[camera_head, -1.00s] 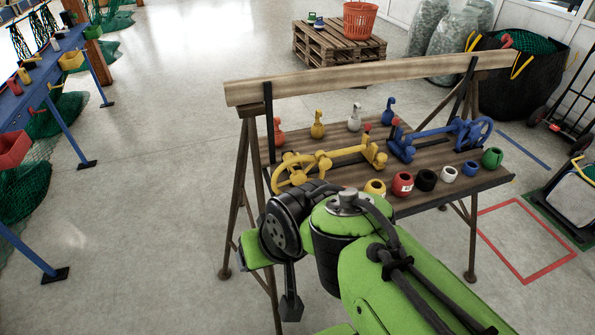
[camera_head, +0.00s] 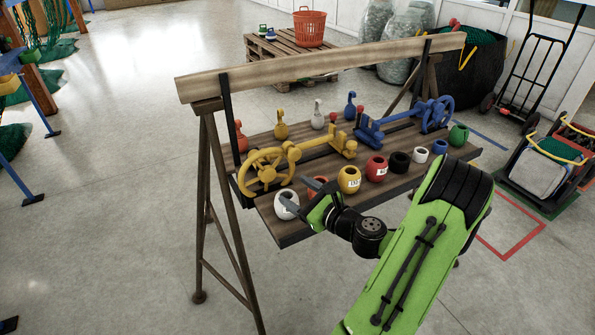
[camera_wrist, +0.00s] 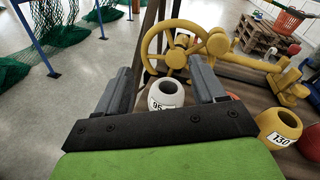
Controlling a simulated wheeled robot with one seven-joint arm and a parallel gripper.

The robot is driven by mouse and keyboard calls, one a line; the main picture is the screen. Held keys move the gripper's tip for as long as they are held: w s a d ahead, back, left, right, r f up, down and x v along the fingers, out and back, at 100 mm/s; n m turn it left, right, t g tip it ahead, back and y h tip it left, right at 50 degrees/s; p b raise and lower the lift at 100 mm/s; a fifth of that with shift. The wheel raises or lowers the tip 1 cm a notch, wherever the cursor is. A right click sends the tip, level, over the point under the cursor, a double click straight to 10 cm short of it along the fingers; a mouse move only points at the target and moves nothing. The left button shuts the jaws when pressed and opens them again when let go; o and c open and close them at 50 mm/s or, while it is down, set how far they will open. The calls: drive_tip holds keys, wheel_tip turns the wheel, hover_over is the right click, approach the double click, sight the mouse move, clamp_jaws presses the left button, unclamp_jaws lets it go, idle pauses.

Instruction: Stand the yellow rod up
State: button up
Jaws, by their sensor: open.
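The yellow rod (camera_head: 316,144) lies level along the wooden bench, with a spoked yellow wheel (camera_head: 266,170) at its left end and a block-like end at its right. In the wrist view the rod (camera_wrist: 243,61) crosses beyond my fingers, wheel at upper left. My gripper (camera_head: 296,189) is open at the bench's front left, in front of the wheel and apart from it. In the wrist view, a white numbered pot (camera_wrist: 166,96) shows between the two fingers (camera_wrist: 162,74). No grip on it shows.
A row of pots, including a yellow one (camera_head: 349,179) and a red one (camera_head: 377,168), lines the bench's front. A blue rod with a wheel (camera_head: 402,117) lies to the right. Small weights stand behind, below a raised wooden beam (camera_head: 320,66).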

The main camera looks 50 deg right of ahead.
drive_tip(key=s+d+f+m+h, duration=0.2)
drive_tip(key=s+d+m+h, duration=0.2)
drive_tip(key=d+m, duration=0.2)
approach(296, 157)
drive_tip(key=shift+h, duration=0.4)
drive_tip(key=x, duration=0.8)
drive_tip(key=shift+w+a+f, duration=0.1)
drive_tip(key=shift+w, duration=0.15)
clamp_jaws()
